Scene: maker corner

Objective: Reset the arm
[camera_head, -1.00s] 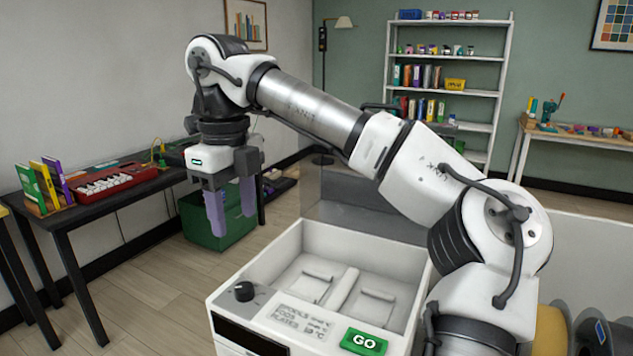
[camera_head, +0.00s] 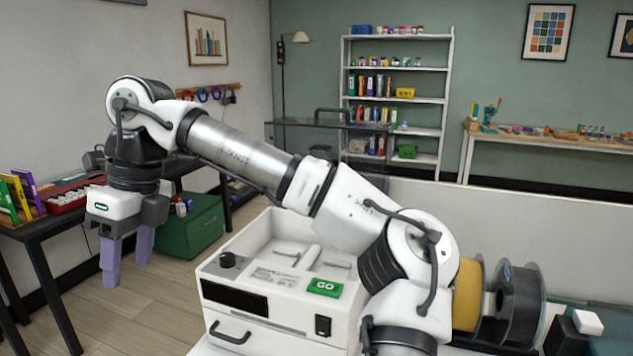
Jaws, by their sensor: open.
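My gripper (camera_head: 127,262) hangs at the left of the head view with its two purple fingers pointing down. The fingers are apart with nothing between them. It is over the floor, in front of the black table and left of the white machine. My arm reaches across the middle from the lower right, bent down at the wrist.
A white machine (camera_head: 225,308) with a green GO button (camera_head: 324,288), a dial and an open top stands below my arm. Filament spools (camera_head: 522,305) stand at right. A black table (camera_head: 62,222) and a green bin (camera_head: 190,232) are at left. Floor shows between table and machine.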

